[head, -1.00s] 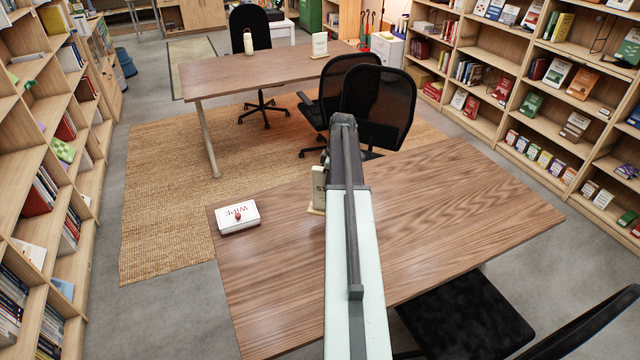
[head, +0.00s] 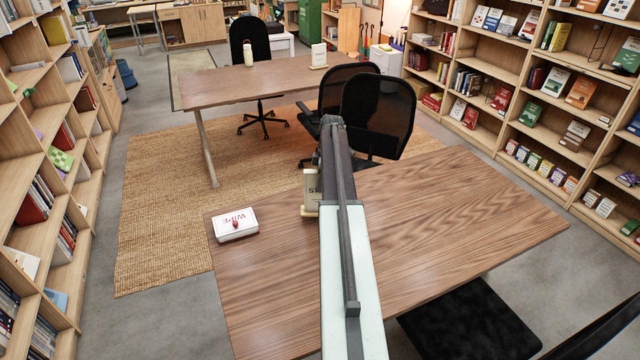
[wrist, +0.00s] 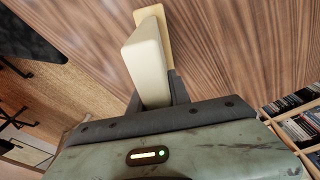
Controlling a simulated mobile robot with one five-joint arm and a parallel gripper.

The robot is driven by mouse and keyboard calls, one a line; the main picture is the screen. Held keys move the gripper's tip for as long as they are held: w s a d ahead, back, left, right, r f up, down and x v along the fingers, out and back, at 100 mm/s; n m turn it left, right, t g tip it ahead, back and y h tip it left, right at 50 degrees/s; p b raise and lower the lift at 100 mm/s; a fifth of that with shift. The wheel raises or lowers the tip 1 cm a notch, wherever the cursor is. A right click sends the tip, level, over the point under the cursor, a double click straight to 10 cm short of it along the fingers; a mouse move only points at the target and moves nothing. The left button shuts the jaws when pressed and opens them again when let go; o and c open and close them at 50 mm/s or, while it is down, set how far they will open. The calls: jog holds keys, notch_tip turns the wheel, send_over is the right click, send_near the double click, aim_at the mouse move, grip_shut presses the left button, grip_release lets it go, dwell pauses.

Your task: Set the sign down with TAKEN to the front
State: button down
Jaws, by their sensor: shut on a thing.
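The sign (head: 311,187) is a cream upright panel on a pale base. In the head view it shows just left of my arm, over the near table (head: 440,225). Part of a dark word, with "ST" readable, is on the side towards the head camera; the rest is hidden by my arm. In the wrist view my gripper (wrist: 156,94) is shut on the sign (wrist: 146,58), with dark fingers on either side of its panel. No lettering shows there. I cannot tell whether the base touches the table.
A white box (head: 235,224) marked WIPE lies at the near table's left edge. Black chairs (head: 376,115) stand behind the table. A far table (head: 262,80) carries another cream sign (head: 318,56) and a bottle (head: 248,47). The table's right half is clear.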

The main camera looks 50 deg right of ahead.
jog(key=shift+a+f+n+g+b, duration=0.15)
jog(key=shift+f+n+b, duration=0.55)
jog(key=shift+n, duration=0.45)
jog(key=shift+d+f+n+g+b, duration=0.15)
jog(key=shift+f+n+b, duration=0.5)
jog(key=shift+n, duration=0.5)
jog(key=shift+a, duration=0.1)
jog(key=c, duration=1.1)
grip_release()
jog(key=shift+s, duration=0.1)
jog(key=shift+r, duration=0.1)
jog(key=r+p, duration=0.5)
jog(key=d+r+p, duration=0.1)
jog(key=r+p, duration=0.1)
jog(key=p, duration=0.1)
jog(key=shift+s+d+r, duration=0.1)
jog(key=shift+s+r, duration=0.15)
jog(key=shift+r, duration=0.15)
jog(key=shift+f, duration=0.1)
